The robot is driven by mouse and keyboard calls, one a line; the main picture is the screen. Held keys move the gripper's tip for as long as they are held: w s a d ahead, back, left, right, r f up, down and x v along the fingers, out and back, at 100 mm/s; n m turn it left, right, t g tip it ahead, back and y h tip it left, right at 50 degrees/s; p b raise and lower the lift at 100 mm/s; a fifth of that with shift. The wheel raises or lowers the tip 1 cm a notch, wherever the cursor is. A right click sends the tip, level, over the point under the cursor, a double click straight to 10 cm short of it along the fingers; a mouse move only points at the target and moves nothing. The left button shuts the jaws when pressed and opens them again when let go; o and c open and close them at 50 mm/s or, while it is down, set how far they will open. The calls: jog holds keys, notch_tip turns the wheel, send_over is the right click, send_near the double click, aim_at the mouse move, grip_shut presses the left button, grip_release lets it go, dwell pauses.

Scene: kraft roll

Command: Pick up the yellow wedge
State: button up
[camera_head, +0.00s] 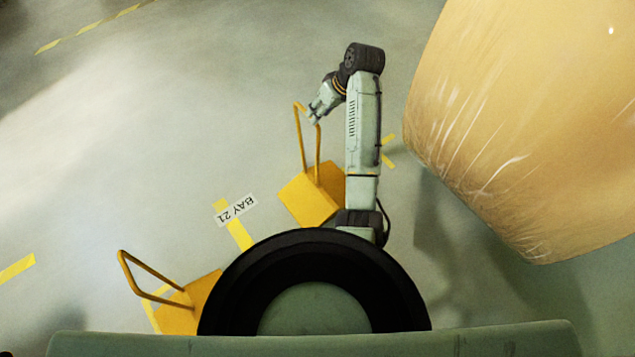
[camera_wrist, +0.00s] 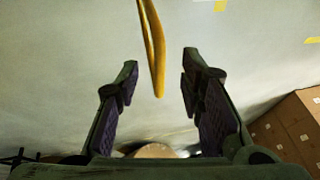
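Two yellow wedges with tall bent-rod handles stand on the floor in the head view. One wedge (camera_head: 308,200) is beside my arm, its handle rising to my gripper (camera_head: 315,114). The other wedge (camera_head: 188,308) is at lower left, partly hidden by my body. In the wrist view my gripper (camera_wrist: 160,75) is open, its two fingers well apart. A yellow handle (camera_wrist: 152,45) comes down from the top edge into the gap between them, with clear space on both sides. I cannot tell how deep it sits between the fingers.
A huge wrapped kraft roll (camera_head: 530,120) fills the right of the head view. A "BAY 21" floor label (camera_head: 236,210) and yellow floor tape (camera_head: 238,234) lie between the wedges. Cardboard boxes (camera_wrist: 290,130) show at right in the wrist view. The floor at left is mostly clear.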

jog(key=x, duration=0.6)
jog(key=shift+w+a, duration=0.25)
jog(key=shift+w, duration=0.15)
grip_shut()
dwell(0.7)
jog(key=shift+r, duration=0.1)
